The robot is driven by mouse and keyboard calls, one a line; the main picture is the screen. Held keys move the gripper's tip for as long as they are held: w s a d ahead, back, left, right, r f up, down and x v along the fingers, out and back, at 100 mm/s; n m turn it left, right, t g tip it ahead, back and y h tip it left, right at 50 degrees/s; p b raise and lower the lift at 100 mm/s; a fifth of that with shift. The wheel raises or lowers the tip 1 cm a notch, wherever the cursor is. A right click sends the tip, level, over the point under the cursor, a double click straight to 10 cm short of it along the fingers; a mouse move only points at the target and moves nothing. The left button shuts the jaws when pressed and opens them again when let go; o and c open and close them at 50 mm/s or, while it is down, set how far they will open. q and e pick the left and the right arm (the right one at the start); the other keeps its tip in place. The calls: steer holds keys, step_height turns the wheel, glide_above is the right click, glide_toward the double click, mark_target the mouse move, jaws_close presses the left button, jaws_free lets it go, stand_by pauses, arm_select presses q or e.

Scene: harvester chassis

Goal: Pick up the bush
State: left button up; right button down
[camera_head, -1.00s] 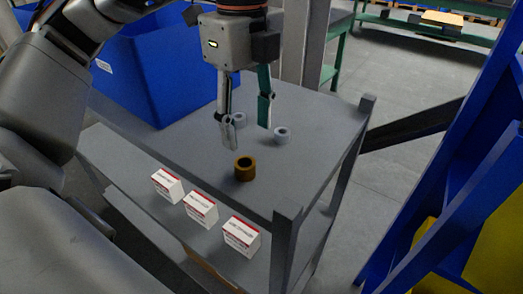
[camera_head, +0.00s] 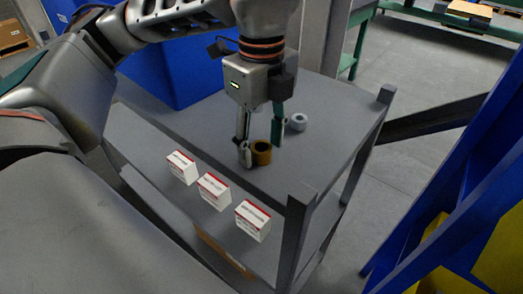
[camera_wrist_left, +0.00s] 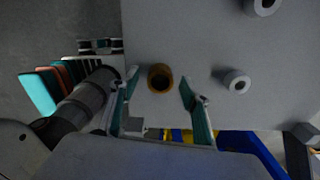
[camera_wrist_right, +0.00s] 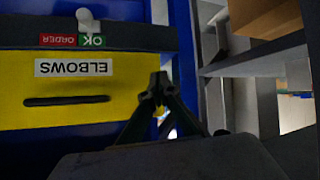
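The bush, a short brown-gold hollow cylinder (camera_head: 261,153), stands upright on the grey shelf top (camera_head: 330,150). My left gripper (camera_head: 262,158) points down over it, its fingers open, with one finger on each side of the bush. In the left wrist view the bush (camera_wrist_left: 160,78) lies between the spread fingertips (camera_wrist_left: 160,84), with a gap visible on each side. My right gripper (camera_wrist_right: 158,86) shows only in the right wrist view, its fingertips together, with nothing seen between them.
A grey ring (camera_head: 298,121) stands behind the bush; the left wrist view shows a second one (camera_wrist_left: 264,5). White-red boxes (camera_head: 212,190) sit on the lower shelf. A blue bin (camera_head: 170,70) is behind. A yellow "ELBOWS" bin (camera_wrist_right: 90,90) faces my right gripper.

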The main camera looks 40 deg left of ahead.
arm_select(q)
steer(key=c, duration=1.1)
steer(key=shift+o, duration=0.2)
steer(key=shift+r, duration=0.1)
